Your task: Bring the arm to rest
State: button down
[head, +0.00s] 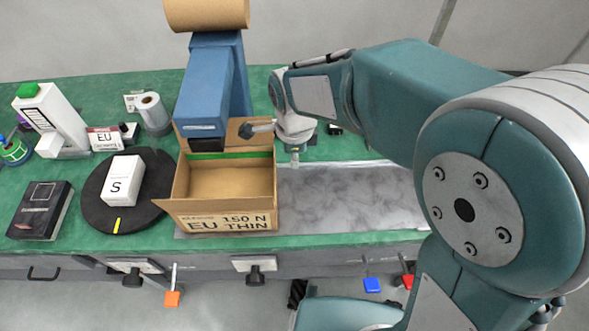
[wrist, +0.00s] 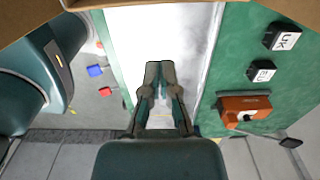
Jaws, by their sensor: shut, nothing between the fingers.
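My arm (head: 430,85) reaches from the right over the green bench, bent at the elbow. Its wrist (head: 295,128) hangs beside the right rear corner of an open cardboard box. In the wrist view my gripper (wrist: 160,72) is shut, with its two fingers together and nothing between them. It is over the bare grey strip (wrist: 205,25); the gap to the strip is hard to judge. In the head view only a small tip shows below the wrist.
The open cardboard box (head: 225,222) looks empty. A blue dispenser (head: 212,85) stands behind it. Left are a black turntable (head: 95,215) with a white S box (head: 122,180), and a black box (head: 40,210). An orange device (wrist: 243,110) and black cubes (wrist: 282,37) lie on the green mat.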

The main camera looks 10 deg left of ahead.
jog(key=s+d+r+n+t, duration=0.2)
jog(key=d+r+n, duration=0.65)
jog(key=d, duration=0.65)
jog(key=s+d+r+n+t, duration=0.1)
jog(key=s+d+r+n, duration=0.1)
jog(key=s+d+n, duration=0.1)
jog(key=s+d+r+n+t, duration=0.2)
jog(key=s+d, duration=0.3)
jog(key=d, duration=0.3)
jog(key=shift+s+r+n+t, duration=0.3)
jog(key=shift+s+n, duration=0.1)
jog(key=shift+n, duration=0.25)
jog(key=shift+s, duration=0.1)
